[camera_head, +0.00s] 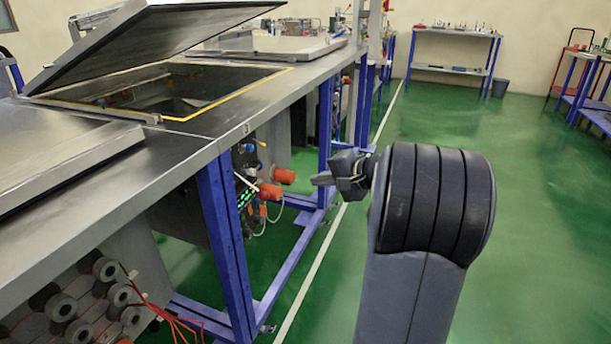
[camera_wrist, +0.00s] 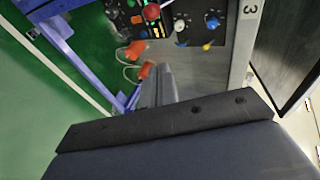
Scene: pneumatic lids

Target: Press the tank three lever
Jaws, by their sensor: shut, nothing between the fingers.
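Tank three is marked by a "3" label (camera_head: 246,128) on its front edge; the label also shows in the wrist view (camera_wrist: 250,9). Its control panel (camera_wrist: 205,55) carries a red ball-ended part (camera_wrist: 151,12) and several knobs. Two orange-red parts (camera_head: 284,176) stick out of the panel side; they also show near my fingertips in the wrist view (camera_wrist: 136,49). I cannot tell for sure which part is the lever. My gripper (camera_head: 316,179) is shut and empty, in front of the panel, just right of the orange-red parts. Contact cannot be judged.
The tank lid (camera_head: 150,40) stands raised over an open tank with a yellow rim. A closed lid (camera_head: 60,155) lies nearer on the bench. Blue legs (camera_head: 225,240) and thin hoses are beside the panel. The green floor (camera_head: 540,220) to the right is clear.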

